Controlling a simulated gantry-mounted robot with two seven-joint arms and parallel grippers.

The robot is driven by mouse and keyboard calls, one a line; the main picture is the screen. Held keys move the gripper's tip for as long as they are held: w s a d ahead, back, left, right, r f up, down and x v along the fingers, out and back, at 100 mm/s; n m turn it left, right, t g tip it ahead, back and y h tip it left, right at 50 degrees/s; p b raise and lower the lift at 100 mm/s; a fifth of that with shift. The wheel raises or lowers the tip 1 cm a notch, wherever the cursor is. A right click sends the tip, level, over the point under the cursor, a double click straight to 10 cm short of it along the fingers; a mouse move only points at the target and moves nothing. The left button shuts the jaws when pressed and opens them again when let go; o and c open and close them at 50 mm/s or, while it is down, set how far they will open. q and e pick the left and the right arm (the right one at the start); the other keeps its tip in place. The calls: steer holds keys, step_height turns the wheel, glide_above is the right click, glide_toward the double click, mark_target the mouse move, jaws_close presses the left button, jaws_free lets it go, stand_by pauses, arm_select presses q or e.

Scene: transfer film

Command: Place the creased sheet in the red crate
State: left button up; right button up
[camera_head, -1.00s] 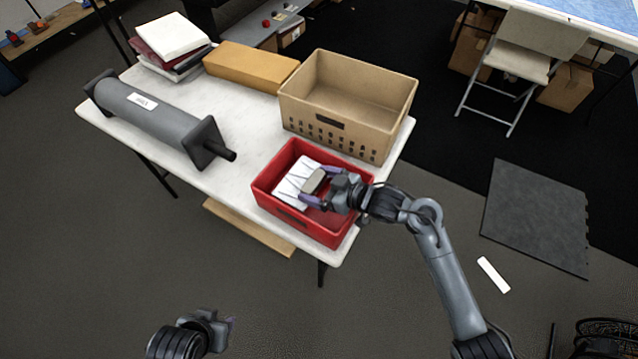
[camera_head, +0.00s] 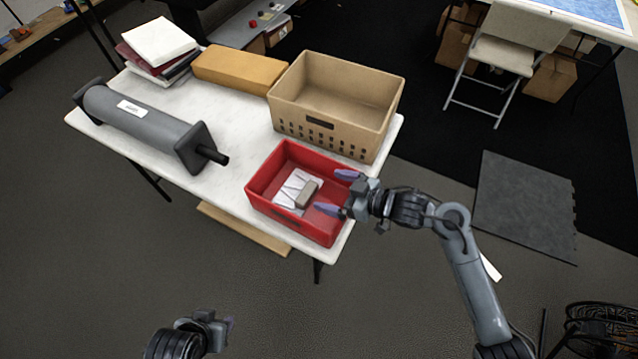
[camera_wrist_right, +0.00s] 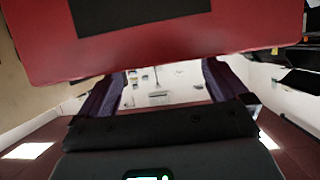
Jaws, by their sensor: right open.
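The creased sheet (camera_head: 288,188), white with dark crease lines, lies inside the red crate (camera_head: 312,233) on its floor. A small grey-beige block (camera_head: 307,194) sits on the sheet's right part. My right gripper (camera_head: 338,192) is open and empty at the crate's right side, its purple fingers pointing at the crate and apart from sheet and block. In the right wrist view a red crate wall (camera_wrist_right: 250,30) fills the top, above the spread fingers. My left gripper (camera_head: 226,326) is low at the bottom left, away from the table; its jaws are unclear.
On the white table (camera_head: 228,150) a tan basket (camera_head: 318,128) stands behind the crate. A grey roller device (camera_head: 140,118) lies at the left. An orange-brown box (camera_head: 235,70) and stacked books (camera_head: 158,42) are at the back. Floor to the right is mostly clear.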

steer(key=shift+p+v, duration=0.4)
steer(key=shift+v, duration=1.95)
steer(key=shift+r, duration=0.1)
steer(key=shift+a, duration=0.1)
